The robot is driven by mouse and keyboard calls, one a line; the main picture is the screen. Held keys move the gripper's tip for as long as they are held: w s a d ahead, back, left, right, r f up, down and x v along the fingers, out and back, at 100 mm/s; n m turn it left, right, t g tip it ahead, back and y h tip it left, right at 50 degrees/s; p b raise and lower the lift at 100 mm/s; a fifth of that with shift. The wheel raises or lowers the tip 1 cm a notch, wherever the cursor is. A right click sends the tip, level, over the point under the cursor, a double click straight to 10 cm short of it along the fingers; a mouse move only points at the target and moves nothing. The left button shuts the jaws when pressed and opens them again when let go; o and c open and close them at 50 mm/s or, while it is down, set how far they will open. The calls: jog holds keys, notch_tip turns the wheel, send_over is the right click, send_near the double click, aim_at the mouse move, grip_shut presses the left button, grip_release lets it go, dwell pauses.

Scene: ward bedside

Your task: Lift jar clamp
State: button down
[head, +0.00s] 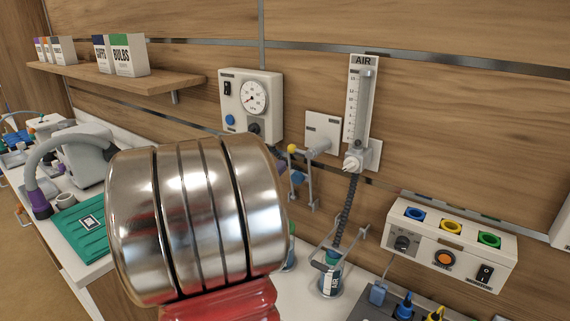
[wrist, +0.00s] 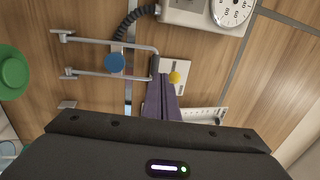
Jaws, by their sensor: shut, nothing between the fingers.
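The jar clamp appears to be the metal two-pronged frame (head: 310,187) on the wall under the gauge box, with a yellow knob (head: 292,148) and a blue knob (head: 298,178). In the wrist view its two prongs (wrist: 105,42) run leftward, with the blue knob (wrist: 115,62) between them and the yellow knob (wrist: 174,77) at right. My gripper (wrist: 161,79) is shut and empty, its purple fingertips overlapping the clamp's right end beside the yellow knob. I cannot tell whether they touch. My arm hides most of the gripper in the head view.
A gauge box (head: 251,103) hangs left of the clamp, an AIR flowmeter (head: 361,104) right. A jar (head: 331,276) stands below the flowmeter; a green lid (wrist: 12,72) shows in the wrist view. A socket box (head: 452,244) is at right, a shelf (head: 125,77) at upper left.

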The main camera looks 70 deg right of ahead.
jog(key=v, duration=0.7)
jog(key=shift+a+f, duration=0.15)
jog(key=shift+a, duration=0.15)
dwell(0.4)
